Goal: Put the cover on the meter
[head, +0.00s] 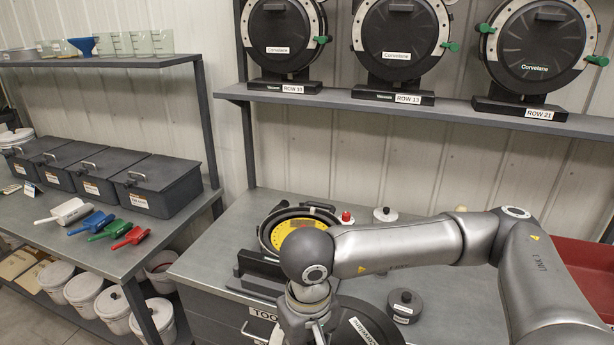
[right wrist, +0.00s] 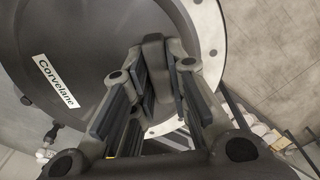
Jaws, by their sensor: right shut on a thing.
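The open meter (head: 263,238) stands on the workbench in the head view, its yellow disc (head: 297,228) partly hidden behind my right arm. The cover (head: 372,322) is dark and round with a white Corvelane label, cut off at the bottom of the head view, in front of the meter and apart from it. In the right wrist view the cover (right wrist: 85,35) fills the upper left, with a pale rim with holes along its right side. My right gripper (right wrist: 155,85) is shut on the cover's dark handle (right wrist: 153,58). My left gripper is not in view.
Closed meters (head: 395,40) stand on the shelf (head: 440,115) above. A black lidded pot (head: 404,303) sits right of the cover. A red-knobbed item (head: 346,217) and a white one (head: 385,214) stand behind my arm. A red tray (head: 580,255) is at right.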

